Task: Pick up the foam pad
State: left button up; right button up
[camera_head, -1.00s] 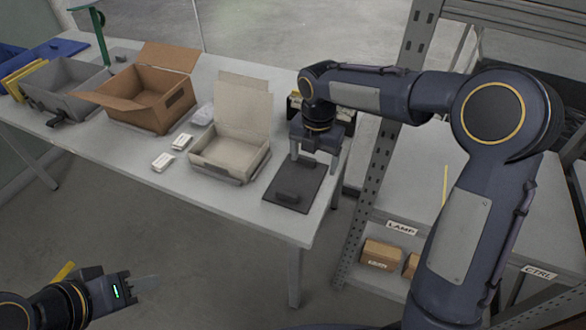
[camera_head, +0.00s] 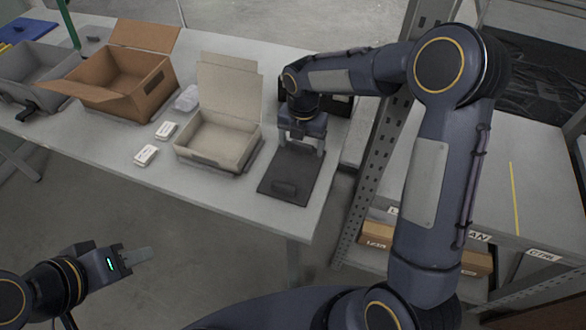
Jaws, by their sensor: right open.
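I cannot tell for certain which of the two is the foam pad. My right gripper (camera_head: 301,148) points down over the far end of the flat pad, with its fingers apart and nothing between them. Whether the fingertips touch the pad cannot be told. My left gripper (camera_head: 137,257) is low at the left, off the table and far from the pad. Its finger opening does not show clearly.
An open cream box (camera_head: 215,140) stands left of the pad. Further left are two small white packs (camera_head: 146,155), a clear bag (camera_head: 187,98), a brown carton (camera_head: 120,83) and a grey bin (camera_head: 38,75). A metal shelf post (camera_head: 385,150) stands right of the table.

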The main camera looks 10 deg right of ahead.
jog(key=shift+f, duration=0.1)
jog(key=shift+c, duration=0.3)
jog(key=c, duration=1)
